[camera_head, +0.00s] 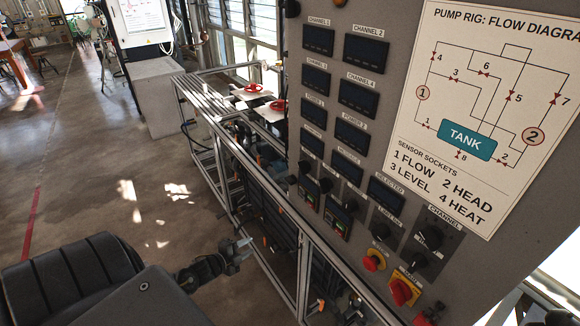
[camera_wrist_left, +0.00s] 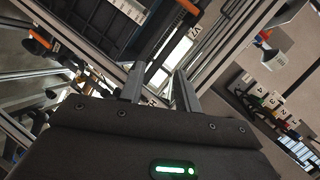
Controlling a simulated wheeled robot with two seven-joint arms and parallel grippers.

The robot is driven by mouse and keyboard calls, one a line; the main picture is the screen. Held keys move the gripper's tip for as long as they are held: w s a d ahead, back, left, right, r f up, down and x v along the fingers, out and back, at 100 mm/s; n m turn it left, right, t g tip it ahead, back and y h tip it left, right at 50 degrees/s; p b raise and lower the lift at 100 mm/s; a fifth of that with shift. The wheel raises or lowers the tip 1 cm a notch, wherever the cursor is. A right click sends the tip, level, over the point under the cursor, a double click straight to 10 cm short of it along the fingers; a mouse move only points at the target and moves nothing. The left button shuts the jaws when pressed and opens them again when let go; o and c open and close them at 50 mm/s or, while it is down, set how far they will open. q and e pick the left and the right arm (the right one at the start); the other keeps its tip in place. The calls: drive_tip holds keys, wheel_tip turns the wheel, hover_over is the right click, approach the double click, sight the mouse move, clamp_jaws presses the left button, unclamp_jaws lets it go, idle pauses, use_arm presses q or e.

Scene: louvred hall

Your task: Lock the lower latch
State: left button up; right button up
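My left gripper (camera_head: 240,253) is in front of the lower part of the metal-framed rig (camera_head: 297,262) in the head view, beside its open frame. In the left wrist view, the two fingers of this gripper (camera_wrist_left: 159,88) stand apart with a gap between them, and nothing is clearly held. I cannot tell which part is the lower latch; no latch is clearly recognisable.
A grey control panel (camera_head: 345,180) with displays, knobs and a flow diagram (camera_head: 500,90) fills the right side. Red valve handwheels (camera_head: 277,105) sit on the rig behind. The concrete floor (camera_head: 100,160) to the left is mostly clear. Metal rails cross close to my fingers.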

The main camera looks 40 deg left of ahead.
use_arm(q)
drive_tip(key=w+r+m+t+h+p, duration=0.2)
drive_tip(key=w+r+m+p, duration=0.15)
drive_tip(key=r, duration=1.05)
drive_tip(key=m+t+h+p, duration=0.1)
drive_tip(key=m+h, duration=0.2)
drive_tip(key=m, duration=0.1)
approach(290, 181)
use_arm(e)
wheel_tip(290, 181, up, 6)
use_arm(q)
drive_tip(key=b+x, duration=0.4)
drive_tip(key=x, duration=0.4)
drive_tip(key=shift+w+a+f, duration=0.25)
drive_tip(key=shift+a+f, duration=0.05)
use_arm(e)
drive_tip(key=f, duration=0.4)
drive_tip(key=shift+s+f, duration=0.2)
drive_tip(key=shift+s, duration=0.05)
use_arm(q)
drive_tip(key=shift+c, duration=0.2)
clamp_jaws()
use_arm(e)
drive_tip(key=shift+a, duration=0.2)
use_arm(q)
drive_tip(key=shift+b, duration=0.3)
use_arm(e)
drive_tip(key=shift+d+f, duration=0.1)
